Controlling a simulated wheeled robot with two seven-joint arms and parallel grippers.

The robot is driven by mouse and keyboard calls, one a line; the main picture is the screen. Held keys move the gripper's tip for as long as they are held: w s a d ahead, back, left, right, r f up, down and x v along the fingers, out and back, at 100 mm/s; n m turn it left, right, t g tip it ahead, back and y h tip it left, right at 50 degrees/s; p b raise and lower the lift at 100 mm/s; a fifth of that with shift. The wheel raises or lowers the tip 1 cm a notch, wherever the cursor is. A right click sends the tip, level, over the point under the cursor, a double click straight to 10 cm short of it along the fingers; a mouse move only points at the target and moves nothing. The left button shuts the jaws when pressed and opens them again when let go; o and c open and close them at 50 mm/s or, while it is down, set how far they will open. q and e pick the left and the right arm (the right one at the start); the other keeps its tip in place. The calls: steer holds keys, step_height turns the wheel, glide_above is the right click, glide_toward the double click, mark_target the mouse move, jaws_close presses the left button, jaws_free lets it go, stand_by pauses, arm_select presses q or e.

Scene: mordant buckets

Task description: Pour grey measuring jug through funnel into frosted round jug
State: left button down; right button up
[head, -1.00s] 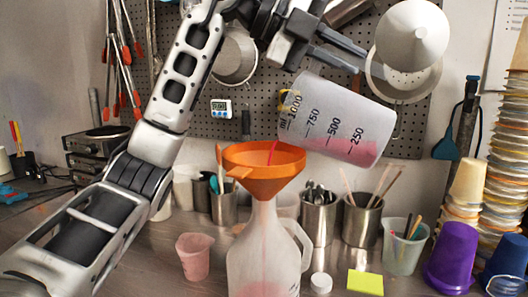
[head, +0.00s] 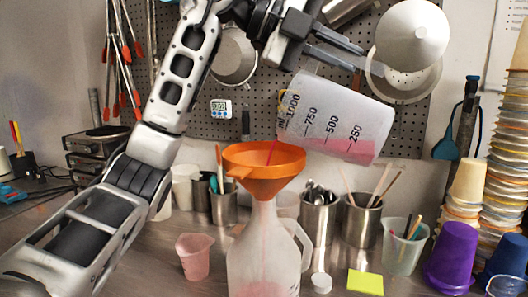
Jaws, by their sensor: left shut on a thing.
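My left gripper (head: 338,50) is shut on the grey measuring jug (head: 337,118), apparently by its upper side. The jug is tipped on its side with its mouth to the left, and pink liquid lies along its lower wall. A thin pink stream falls from its lip into the orange funnel (head: 264,170). The funnel sits upright in the neck of the frosted round jug (head: 263,250), which stands on the bench with pink liquid visible near its bottom. The lower end of that jug is cut off by the frame. My right gripper is not in view.
A small pink cup (head: 195,257) stands left of the frosted jug. A white cap (head: 321,283) and a yellow note (head: 365,282) lie to its right. Metal tool cups (head: 361,222), a clear beaker (head: 401,249) and a purple cup (head: 453,257) stand behind and right.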

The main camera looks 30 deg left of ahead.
mark_target(376, 70)
arm_select(q)
steer(key=shift+s+a+r+t+h+b, duration=0.15)
steer(key=shift+a+r+h, duration=0.1)
steer(key=shift+a, duration=0.35)
steer(key=shift+s+a+r+t+h+b, duration=0.1)
steer(key=shift+a+r+h, duration=0.1)
steer(key=shift+a, duration=0.45)
steer(key=shift+s+a+r+t+h+b, duration=0.15)
steer(key=shift+a+r+h, duration=0.1)
steer(key=shift+a, duration=0.35)
stand_by(2.8)
